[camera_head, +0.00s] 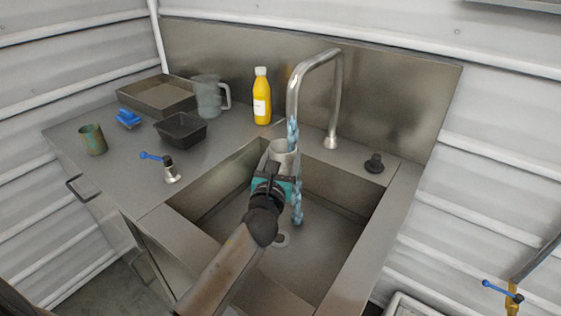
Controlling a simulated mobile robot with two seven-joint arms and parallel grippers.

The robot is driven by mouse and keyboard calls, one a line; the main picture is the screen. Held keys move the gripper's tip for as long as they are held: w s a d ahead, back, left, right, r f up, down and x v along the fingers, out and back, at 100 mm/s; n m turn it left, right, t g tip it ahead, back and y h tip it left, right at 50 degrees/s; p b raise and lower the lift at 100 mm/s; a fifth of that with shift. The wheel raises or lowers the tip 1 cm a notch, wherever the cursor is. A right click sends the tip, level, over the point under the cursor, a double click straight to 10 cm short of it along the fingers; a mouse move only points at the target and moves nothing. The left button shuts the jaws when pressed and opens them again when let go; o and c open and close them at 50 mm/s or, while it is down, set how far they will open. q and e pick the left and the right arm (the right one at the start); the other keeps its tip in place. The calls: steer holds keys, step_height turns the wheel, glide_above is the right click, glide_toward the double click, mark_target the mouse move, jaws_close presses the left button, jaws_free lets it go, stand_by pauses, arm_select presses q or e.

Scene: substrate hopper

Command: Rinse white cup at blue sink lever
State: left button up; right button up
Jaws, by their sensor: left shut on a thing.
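The white cup (281,148) is held upright over the sink basin, below the faucet mouth. My left gripper (279,172) is shut on it, and the gripper hides its lower part. A stream of blue-white water (297,205) falls from the steel faucet (338,95) into the basin, passing at the cup's right side. I cannot tell whether water enters the cup. The blue sink lever (152,156) sits on a short metal valve on the counter, left of the basin. My right gripper does not show.
A yellow bottle (261,98) stands behind the basin. A clear jug (208,96), black tray (180,130), larger tray (158,99), blue item (128,118) and greenish cup (92,140) are on the left counter. A black knob (374,163) is right. Another blue-handled valve (502,290) is lower right.

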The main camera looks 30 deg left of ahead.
arm_select(q)
steer(key=shift+d, duration=0.35)
steer(key=shift+a, duration=0.1)
steer(key=shift+a+p, duration=0.3)
steer(key=shift+a, duration=0.2)
steer(key=shift+s, duration=0.1)
steer(key=p+v, duration=0.1)
steer(key=v, duration=0.7)
steer(key=shift+a, duration=0.4)
steer(key=shift+r, duration=0.1)
steer(key=shift+s, duration=0.1)
stand_by(1.0)
